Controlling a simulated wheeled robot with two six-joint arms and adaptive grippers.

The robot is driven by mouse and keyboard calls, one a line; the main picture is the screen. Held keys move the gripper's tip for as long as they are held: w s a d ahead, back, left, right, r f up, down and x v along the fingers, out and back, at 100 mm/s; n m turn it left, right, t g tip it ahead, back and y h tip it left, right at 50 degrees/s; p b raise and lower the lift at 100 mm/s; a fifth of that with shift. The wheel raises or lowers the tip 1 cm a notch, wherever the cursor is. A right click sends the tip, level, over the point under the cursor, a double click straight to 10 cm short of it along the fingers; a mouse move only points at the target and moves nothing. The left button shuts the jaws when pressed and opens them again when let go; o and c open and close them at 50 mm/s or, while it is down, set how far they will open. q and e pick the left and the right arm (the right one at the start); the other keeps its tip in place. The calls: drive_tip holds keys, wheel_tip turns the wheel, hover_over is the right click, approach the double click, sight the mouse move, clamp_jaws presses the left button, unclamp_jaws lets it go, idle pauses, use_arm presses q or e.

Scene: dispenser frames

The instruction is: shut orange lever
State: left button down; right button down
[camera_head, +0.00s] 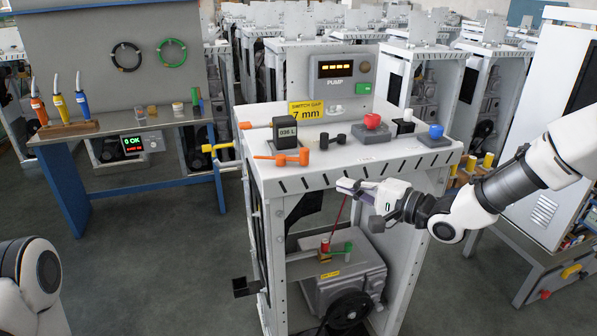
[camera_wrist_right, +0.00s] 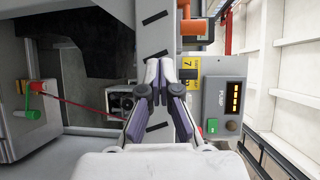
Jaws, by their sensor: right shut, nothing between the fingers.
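The orange lever (camera_head: 281,159) lies across the front left of the cabinet top (camera_head: 385,160), below a small black meter (camera_head: 285,133). Its bar runs roughly left to right, with a thicker end at the right. My right gripper (camera_head: 343,186) is shut and empty in front of the cabinet's front edge, to the right of the lever and lower in the picture, apart from it. In the right wrist view the shut fingers (camera_wrist_right: 166,66) point up the picture, and an orange part (camera_wrist_right: 201,27), probably of the lever, shows beyond them. My left gripper is out of view.
A black lever (camera_head: 333,140), a red knob (camera_head: 372,121) and a blue knob (camera_head: 436,132) stand on the same top. A pump panel (camera_head: 340,72) rises behind. A green lever (camera_head: 341,249) and a thin red line are in the open bay below. A bench (camera_head: 130,122) stands left.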

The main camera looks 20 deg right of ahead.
sight(317, 164)
wheel_tip(317, 164, up, 5)
drive_tip(key=d+t, duration=0.1)
drive_tip(key=p+x, duration=0.2)
drive_tip(key=x, duration=0.8)
drive_tip(key=shift+f, duration=0.15)
